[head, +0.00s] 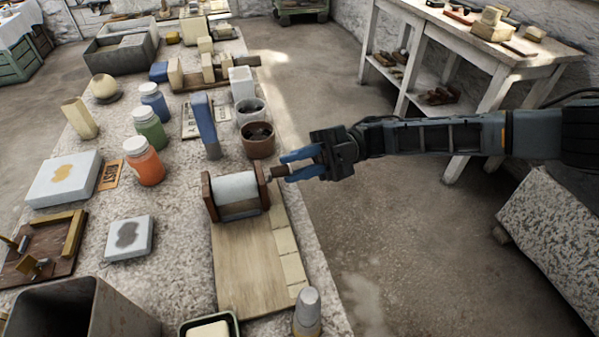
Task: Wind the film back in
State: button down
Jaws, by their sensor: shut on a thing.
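A pale grey-blue roll of film (236,188) sits between two dark brown wooden end pieces, its axis running left to right. A crank with a brown handle (279,171) sticks out on the right side of the roll. My gripper (285,168) comes in from the right and its blue fingers are shut on that handle. In front of the roll lies a flat tan wooden board (248,265). I cannot tell whether a clear length of film lies over the board.
Pale blocks (285,241) line the board's right edge. A grey capped bottle (307,312) stands near its front right corner. A brown pot (257,140) and a blue upright block (206,124) stand just behind the roll. Open floor lies right of the table.

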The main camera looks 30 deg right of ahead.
jog(key=m, duration=0.2)
jog(key=m+t+y, duration=0.1)
jog(key=m, duration=0.1)
jog(key=w+m+t+b, duration=0.1)
jog(key=m, duration=0.1)
jog(key=shift+w+d, duration=0.1)
jog(key=shift+d, duration=0.15)
jog(key=shift+t, duration=0.3)
jog(key=shift+f+y, duration=0.1)
jog(key=shift+y, duration=0.2)
jog(key=c, duration=1)
grip_release()
jog(key=shift+b+v, duration=0.95)
jog(key=shift+v, duration=2.95)
